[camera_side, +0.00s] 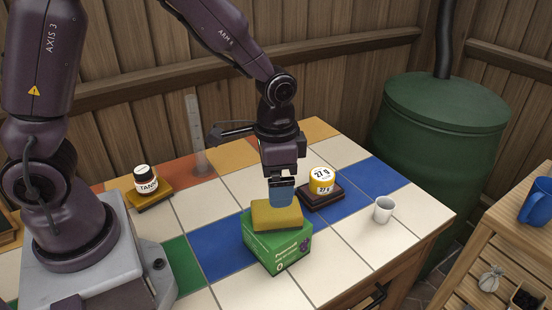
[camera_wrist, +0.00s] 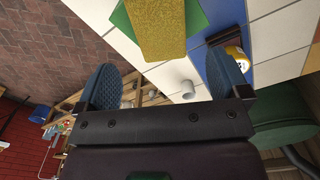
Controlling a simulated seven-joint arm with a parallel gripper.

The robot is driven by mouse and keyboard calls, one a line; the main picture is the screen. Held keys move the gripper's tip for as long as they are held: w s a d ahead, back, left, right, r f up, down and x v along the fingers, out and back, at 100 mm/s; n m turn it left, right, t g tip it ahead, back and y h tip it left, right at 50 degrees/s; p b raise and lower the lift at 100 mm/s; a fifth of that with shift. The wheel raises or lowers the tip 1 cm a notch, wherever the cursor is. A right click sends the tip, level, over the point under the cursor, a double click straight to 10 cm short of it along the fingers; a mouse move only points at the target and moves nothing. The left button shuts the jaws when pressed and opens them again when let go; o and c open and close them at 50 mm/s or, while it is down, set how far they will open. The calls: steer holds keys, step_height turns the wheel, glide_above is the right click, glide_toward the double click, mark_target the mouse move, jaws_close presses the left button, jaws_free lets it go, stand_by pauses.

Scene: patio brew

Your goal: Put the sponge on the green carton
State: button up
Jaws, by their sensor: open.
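The yellow sponge (camera_side: 276,215) lies flat on top of the green carton (camera_side: 278,249), turned a little against it. My gripper (camera_side: 282,196) points down just over or behind the sponge; the side view does not show the exact gap. In the wrist view my gripper (camera_wrist: 164,85) has its two blue fingers wide apart with nothing between them. The sponge (camera_wrist: 156,28) lies beyond the fingertips there, with green carton (camera_wrist: 191,17) showing at its sides.
A yellow-labelled jar (camera_side: 321,180) stands on a dark block (camera_side: 322,197) right of the carton. A white cup (camera_side: 383,210) stands near the table's right edge. A tan-labelled jar (camera_side: 146,180) sits on a yellowish block (camera_side: 149,197) at left. White tiles around the carton are clear.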

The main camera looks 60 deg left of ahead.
steer(key=s+a+r+n+t, duration=0.2)
steer(key=s+r, duration=0.4)
steer(key=r, duration=0.2)
steer(key=s+a+r+n+t, duration=0.2)
steer(key=s+a+r+t, duration=0.1)
steer(key=s+r, duration=0.4)
step_height(320, 180, up, 2)
steer(key=shift+s+r+t, duration=0.2)
steer(key=shift+t, duration=0.1)
